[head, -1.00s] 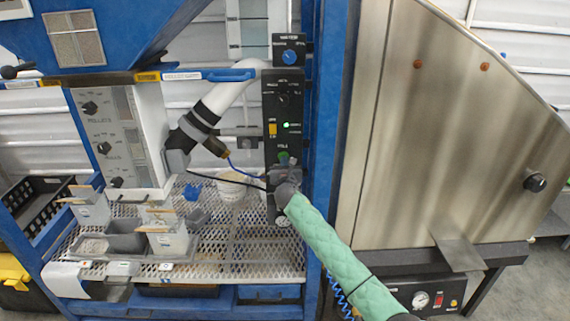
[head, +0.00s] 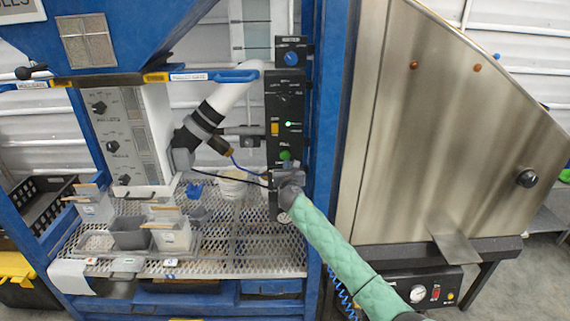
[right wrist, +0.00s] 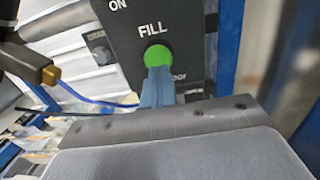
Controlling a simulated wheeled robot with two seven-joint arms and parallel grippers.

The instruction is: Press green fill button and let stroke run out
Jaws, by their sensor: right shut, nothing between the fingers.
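The green fill button (head: 286,155) sits on the black control panel (head: 272,100), below the lit green lamp (head: 288,124). In the right wrist view the green button (right wrist: 158,56) shows under the word FILL. My right gripper (head: 287,168) is shut and empty, just below the button in the head view. Its blue-grey fingertips (right wrist: 158,72) overlap the button's lower edge in the right wrist view. I cannot tell whether they touch it or whether it is pressed in. My left gripper is not in view.
A blue post (head: 325,110) and steel cabinet (head: 430,150) stand to the right.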

